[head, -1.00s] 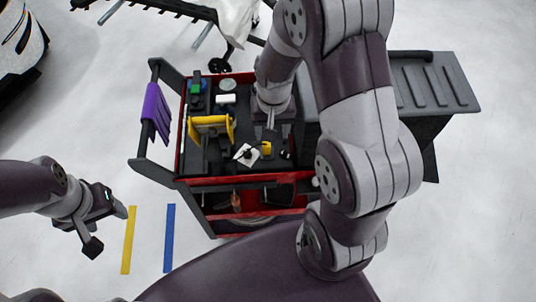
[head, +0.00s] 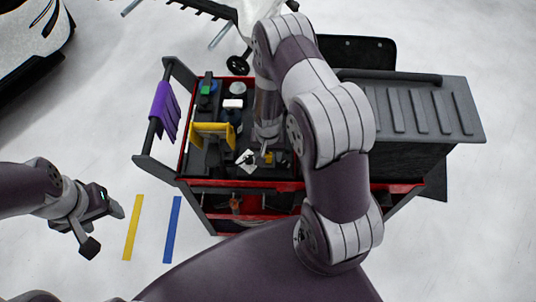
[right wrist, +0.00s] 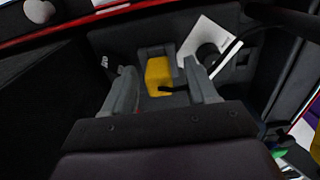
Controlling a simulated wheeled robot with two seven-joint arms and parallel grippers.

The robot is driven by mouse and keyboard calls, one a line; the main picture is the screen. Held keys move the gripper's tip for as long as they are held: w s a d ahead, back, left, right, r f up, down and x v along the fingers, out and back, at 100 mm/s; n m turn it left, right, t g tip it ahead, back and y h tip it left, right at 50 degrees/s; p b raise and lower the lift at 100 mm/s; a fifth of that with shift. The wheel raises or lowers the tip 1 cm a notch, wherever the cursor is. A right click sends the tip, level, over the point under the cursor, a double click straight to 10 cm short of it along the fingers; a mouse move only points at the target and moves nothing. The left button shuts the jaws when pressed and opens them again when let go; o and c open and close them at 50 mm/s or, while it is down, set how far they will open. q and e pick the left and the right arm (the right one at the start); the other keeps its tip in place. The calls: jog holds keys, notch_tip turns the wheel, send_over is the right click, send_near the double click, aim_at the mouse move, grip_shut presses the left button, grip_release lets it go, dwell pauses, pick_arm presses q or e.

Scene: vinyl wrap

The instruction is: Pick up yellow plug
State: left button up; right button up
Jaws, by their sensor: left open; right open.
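The yellow plug (right wrist: 159,74) lies in the cart's top tray, between the two open fingers of my right gripper (right wrist: 166,85) in the right wrist view. A dark piece crosses its lower edge there. In the head view the yellow plug (head: 269,158) shows as a small patch beside my right gripper (head: 263,151). I cannot tell whether the fingers touch it. My left gripper (head: 101,224) is open and empty, low at the left, away from the cart.
A white card (right wrist: 208,50) with a black cable lies right beside the plug. The tool cart (head: 160,172) has red-edged trays, a yellow-handled item (head: 212,131) and a purple cloth (head: 166,110). Yellow (head: 132,228) and blue (head: 173,230) strips lie on the floor at left.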

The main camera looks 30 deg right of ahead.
jog(key=c, duration=0.7)
grip_shut()
